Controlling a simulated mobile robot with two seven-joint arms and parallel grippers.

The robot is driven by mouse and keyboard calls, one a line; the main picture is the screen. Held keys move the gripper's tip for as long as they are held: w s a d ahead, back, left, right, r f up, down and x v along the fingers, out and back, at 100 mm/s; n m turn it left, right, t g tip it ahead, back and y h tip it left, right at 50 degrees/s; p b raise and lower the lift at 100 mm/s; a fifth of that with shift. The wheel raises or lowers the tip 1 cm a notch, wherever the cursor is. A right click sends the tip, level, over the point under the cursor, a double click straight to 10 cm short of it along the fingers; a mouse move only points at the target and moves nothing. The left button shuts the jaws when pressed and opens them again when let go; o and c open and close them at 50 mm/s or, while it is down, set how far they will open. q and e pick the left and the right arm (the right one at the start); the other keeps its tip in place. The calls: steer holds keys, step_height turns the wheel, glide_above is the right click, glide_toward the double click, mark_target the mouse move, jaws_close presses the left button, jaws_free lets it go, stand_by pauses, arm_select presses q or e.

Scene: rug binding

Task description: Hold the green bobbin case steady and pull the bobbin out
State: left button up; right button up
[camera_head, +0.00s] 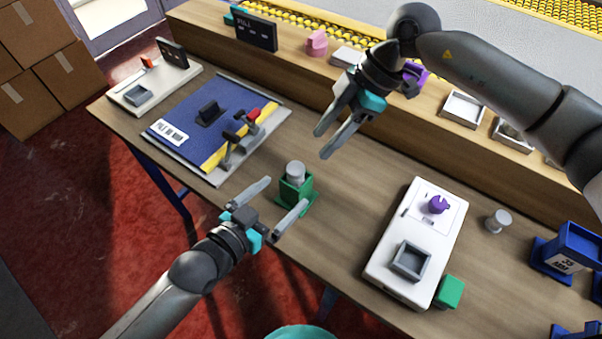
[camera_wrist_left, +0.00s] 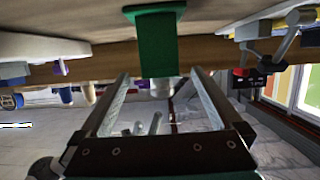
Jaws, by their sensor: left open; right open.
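The green bobbin case (camera_head: 297,191) stands upright on the wooden table, near its front edge. A grey bobbin (camera_head: 295,171) sits in its top and sticks out above it. In the left wrist view the green case (camera_wrist_left: 157,50) is ahead of the fingers, with the pale bobbin (camera_wrist_left: 160,88) at its end. My left gripper (camera_head: 279,197) is open, its fingers pointing at the case from the front; I cannot tell whether either finger touches it. My right gripper (camera_head: 324,143) is open and empty, above and behind the case, fingers pointing down.
A blue mat board (camera_head: 190,115) with a clamp device lies to the left. A white fixture (camera_head: 387,254) with a purple knob and grey square tray stands to the right, beside a green block (camera_head: 449,291). A grey spool (camera_head: 498,221) and blue holders (camera_head: 567,251) are farther right. A raised shelf runs behind.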

mark_target(295, 168)
arm_select(q)
steer(key=x, duration=0.9)
steer(key=shift+w+f, duration=0.1)
jaws_close()
arm_select(e)
steer(key=shift+o, duration=1.1)
steer(key=shift+a, duration=0.15)
steer(key=shift+o, duration=0.7)
steer(key=shift+s+a+r+n+h, duration=0.15)
steer(key=shift+a+n+h, duration=0.15)
steer(key=shift+n, duration=0.1)
steer(key=shift+o, duration=0.7)
steer(key=a+n+h, duration=0.1)
steer(key=a+r+n+h, duration=0.2)
steer(key=a+n, duration=0.1)
steer(key=shift+s+r+h, duration=0.1)
steer(key=shift+s+h, duration=0.25)
steer(key=shift+h, duration=0.05)
steer(key=shift+n+t+h, duration=0.5)
steer(key=shift+n+h, duration=0.1)
steer(key=shift+h, duration=0.1)
steer(key=f, duration=0.7)
steer(key=a+f, duration=0.1)
steer(key=f, duration=0.2)
steer(key=shift+f, duration=0.35)
